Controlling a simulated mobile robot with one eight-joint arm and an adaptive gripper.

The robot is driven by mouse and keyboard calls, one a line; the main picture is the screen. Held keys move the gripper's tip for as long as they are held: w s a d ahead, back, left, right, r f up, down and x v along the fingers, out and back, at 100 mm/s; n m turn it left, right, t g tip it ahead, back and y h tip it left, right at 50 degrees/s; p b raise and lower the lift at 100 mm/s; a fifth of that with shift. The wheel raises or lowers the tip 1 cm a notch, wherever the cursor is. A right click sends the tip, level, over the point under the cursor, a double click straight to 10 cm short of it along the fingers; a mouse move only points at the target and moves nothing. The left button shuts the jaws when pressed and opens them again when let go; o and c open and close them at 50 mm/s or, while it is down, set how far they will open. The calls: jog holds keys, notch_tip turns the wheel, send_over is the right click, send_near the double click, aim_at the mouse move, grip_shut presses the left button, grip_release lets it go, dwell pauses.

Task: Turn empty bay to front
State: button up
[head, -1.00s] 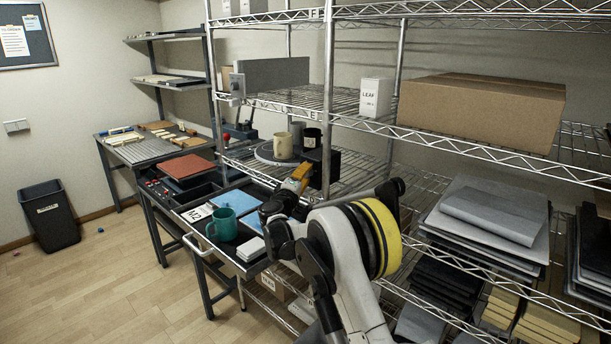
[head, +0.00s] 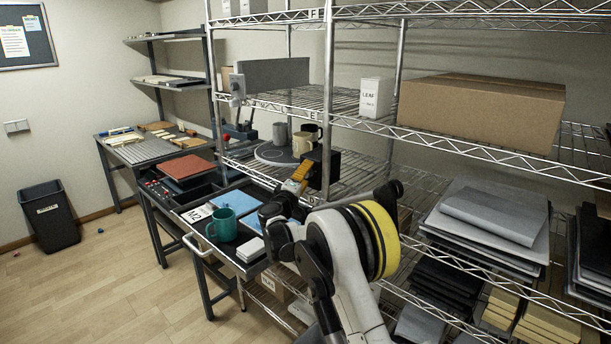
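A round grey turntable (head: 267,154) sits on the middle wire shelf, behind my gripper. A grey mug (head: 280,133) stands toward its back and a cream mug (head: 301,145) stands on its right side. A dark mug (head: 313,130) shows partly behind the cream one. The left front part of the disc looks bare. My gripper (head: 299,178), dark with an orange-yellow part, is at the turntable's front right edge. Its fingertips are too small and partly hidden, so I cannot tell its opening or whether it touches the disc.
A teal mug (head: 222,225), a blue sheet (head: 237,202) and a white stack (head: 251,249) are on the cart in front. A shelf post (head: 329,100) stands close to my gripper. A cardboard box (head: 482,112) fills the shelf to the right.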

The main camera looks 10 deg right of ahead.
jog(key=shift+a, duration=0.1)
jog(key=v, duration=1.2)
jog(key=shift+r, duration=0.1)
jog(key=s+d+r+m+g+y, duration=0.1)
jog(key=s+d+r+m+g, duration=0.15)
jog(key=s, duration=0.35)
jog(key=s+d+r+m+g+y, duration=0.1)
jog(key=s+d+g, duration=0.1)
jog(key=s+d, duration=0.35)
jog(key=s+d+r+m+g+y, duration=0.1)
jog(key=s+d+g, duration=0.1)
jog(key=s, duration=0.6)
jog(key=s+a+f+m+g+y, duration=0.1)
jog(key=s+a+f+y, duration=0.2)
jog(key=s, duration=1)
jog(key=s+a+f+m+g+y, duration=0.1)
jog(key=s+a+f+y, duration=0.3)
jog(key=s, duration=1)
jog(key=shift+a+f+m+y, duration=0.2)
jog(key=shift+f+m+y, duration=0.2)
jog(key=shift+f+m, duration=0.3)
